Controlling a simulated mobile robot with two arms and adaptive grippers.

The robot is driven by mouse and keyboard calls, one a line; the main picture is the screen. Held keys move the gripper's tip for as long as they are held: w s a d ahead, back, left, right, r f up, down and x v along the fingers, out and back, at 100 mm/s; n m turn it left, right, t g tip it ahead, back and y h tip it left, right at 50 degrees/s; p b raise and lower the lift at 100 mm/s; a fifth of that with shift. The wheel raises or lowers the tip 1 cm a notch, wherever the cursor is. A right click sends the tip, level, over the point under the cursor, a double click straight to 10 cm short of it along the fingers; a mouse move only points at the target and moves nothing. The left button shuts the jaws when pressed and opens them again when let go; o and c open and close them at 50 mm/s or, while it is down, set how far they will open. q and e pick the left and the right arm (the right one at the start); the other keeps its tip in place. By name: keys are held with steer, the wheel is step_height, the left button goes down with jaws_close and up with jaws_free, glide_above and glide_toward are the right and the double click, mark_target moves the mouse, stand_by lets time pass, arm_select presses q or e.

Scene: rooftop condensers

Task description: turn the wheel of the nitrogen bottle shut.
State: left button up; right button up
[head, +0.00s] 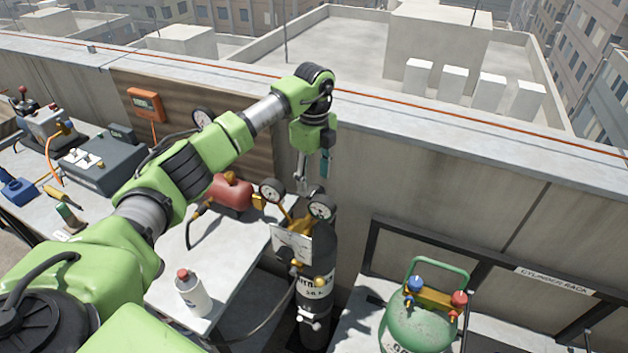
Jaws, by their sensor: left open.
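The nitrogen bottle (322,250) is a dark cylinder with a pale label, upright beside the end of a grey table. A brass regulator (299,225) with two round gauges (322,207) sits at its top. A white tag or plate (291,243) hangs in front. I cannot make out the bottle's wheel; the gauges and my gripper crowd the bottle's top. My left gripper (304,182) points down just above and behind the gauges. It is open with nothing seen between its fingers. I cannot tell whether it touches anything. My right gripper is not in view.
A green cylinder (421,328) with red and blue knobs stands at the right, before a dark cylinder rack (445,243). The table (160,293) holds a white bottle (191,293), a red tank (232,192) and a grey case (103,160). A concrete parapet (420,170) runs behind.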

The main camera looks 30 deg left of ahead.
mark_target(314, 190)
arm_select(q)
steer(key=shift+f+p, duration=0.3)
steer(key=shift+f, duration=1.25)
steer(key=shift+c, duration=0.4)
steer(key=c, duration=1)
steer(key=shift+c, duration=0.2)
